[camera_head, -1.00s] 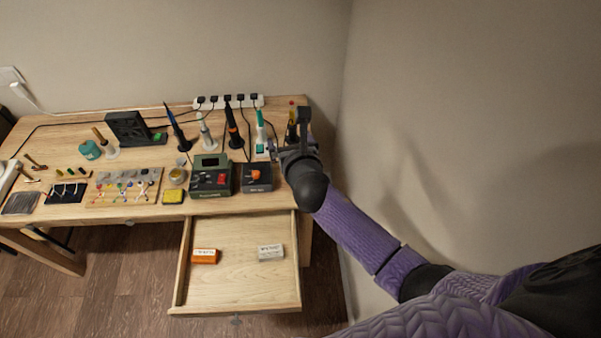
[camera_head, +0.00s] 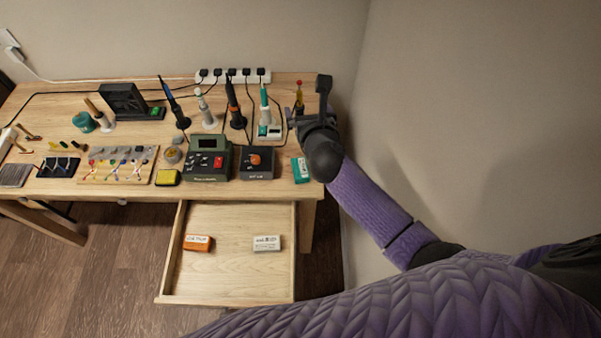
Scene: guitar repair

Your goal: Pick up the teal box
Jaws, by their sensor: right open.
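The teal box (camera_head: 301,170) with a white label lies on the right front corner of the wooden table. My right gripper (camera_head: 291,117) is open over the right end of the table, behind the box as seen here and apart from it. Its dark wrist is just right of and behind the box, and the box is in full view. My left gripper is not in view.
Soldering irons on stands (camera_head: 236,112) stand left of my right gripper, beside a power strip (camera_head: 233,75). A dark station (camera_head: 256,163) sits left of the box. The open drawer (camera_head: 230,280) holds an orange box (camera_head: 197,243) and a white box (camera_head: 267,243).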

